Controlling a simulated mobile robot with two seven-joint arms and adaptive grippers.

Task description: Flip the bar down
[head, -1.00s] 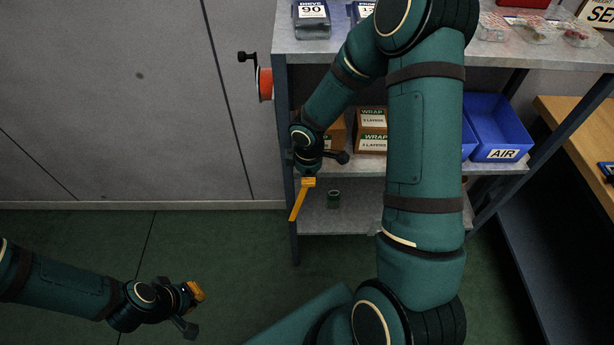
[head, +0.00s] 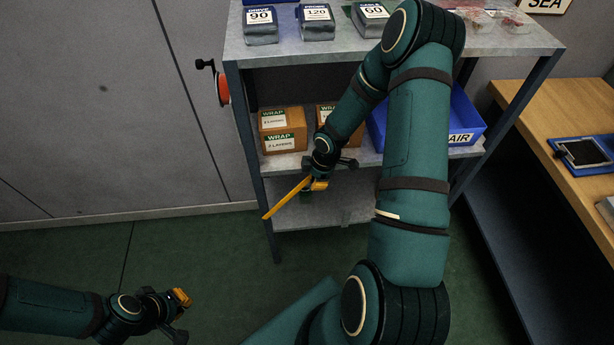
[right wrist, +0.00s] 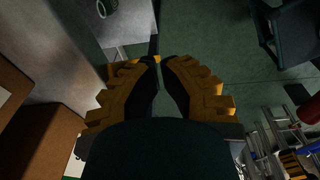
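My left gripper (head: 180,298) hangs over the floor at the lower left; how far its fingers are apart cannot be made out. My right gripper (head: 318,184) is in front of the lower shelf. The right wrist view shows its fingers (right wrist: 161,62) with their tips almost meeting and nothing clear between them. A long straight yellow bar-like piece (head: 285,199) runs down and left from the right gripper. I cannot tell whether it is a separate bar or a gripper part, or whether it is held. No other bar shows.
A grey shelf unit (head: 490,42) carries labelled packs (head: 317,22), with WRAP boxes (head: 282,128) and a blue AIR bin (head: 465,120) below. A wooden table (head: 560,110) stands right. Green floor (head: 200,240) is clear at left.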

